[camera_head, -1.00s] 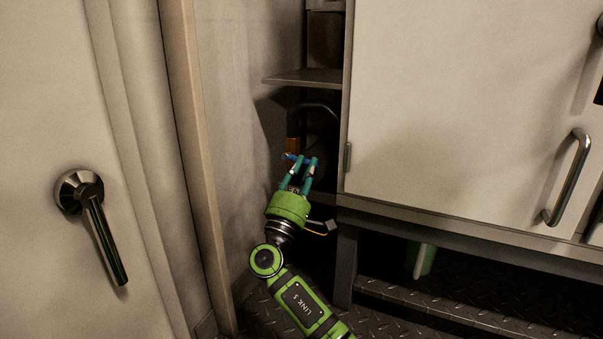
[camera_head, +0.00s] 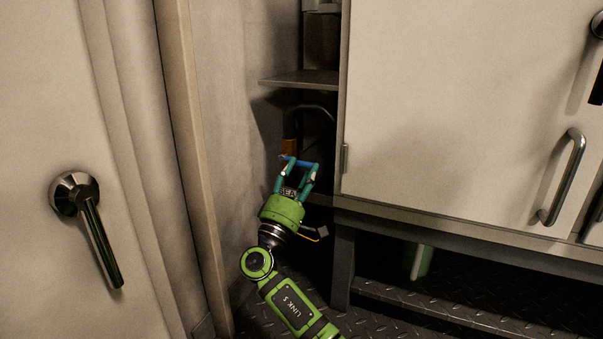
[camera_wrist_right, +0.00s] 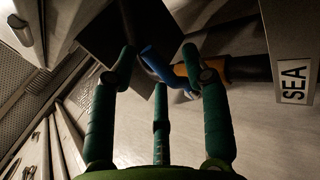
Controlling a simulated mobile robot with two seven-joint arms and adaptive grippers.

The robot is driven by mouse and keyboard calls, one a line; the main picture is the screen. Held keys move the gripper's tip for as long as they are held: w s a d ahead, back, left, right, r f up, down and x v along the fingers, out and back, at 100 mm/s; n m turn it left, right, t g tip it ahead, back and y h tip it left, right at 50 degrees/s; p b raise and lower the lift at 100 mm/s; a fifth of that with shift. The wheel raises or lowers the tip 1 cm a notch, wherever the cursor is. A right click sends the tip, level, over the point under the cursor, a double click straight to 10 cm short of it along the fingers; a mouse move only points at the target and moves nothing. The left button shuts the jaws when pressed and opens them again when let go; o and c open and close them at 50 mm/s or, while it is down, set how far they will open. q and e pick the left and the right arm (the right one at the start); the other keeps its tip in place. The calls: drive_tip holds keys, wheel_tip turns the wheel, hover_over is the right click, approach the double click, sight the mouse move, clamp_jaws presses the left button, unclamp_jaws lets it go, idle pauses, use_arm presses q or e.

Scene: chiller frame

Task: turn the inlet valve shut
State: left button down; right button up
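The inlet valve shows as a blue handle (camera_head: 285,158) beside an orange part (camera_head: 289,146) in the dark gap left of the cabinet. In the right wrist view, the blue handle (camera_wrist_right: 153,64) is curved and lies just beyond the fingertips. The orange body (camera_wrist_right: 182,70) joins a dark pipe. My right gripper (camera_head: 299,160) is at the handle, with its fingers spread apart. In the right wrist view, the gripper (camera_wrist_right: 158,58) has the handle between and beyond its fingertips; I cannot tell whether they touch. My left gripper is not in view.
The white cabinet (camera_head: 440,110) stands close on the right, and a wall (camera_head: 235,110) bounds the left. A shelf (camera_head: 300,79) juts out above the valve. A label reading SEA (camera_wrist_right: 293,82) is on a grey panel. A door handle (camera_head: 95,230) is at far left.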

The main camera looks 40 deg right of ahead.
drive_tip(key=shift+r, duration=0.1)
drive_tip(key=shift+r, duration=0.25)
wheel_tip(320, 180, up, 9)
drive_tip(key=shift+r, duration=0.2)
drive_tip(key=shift+c, duration=0.4)
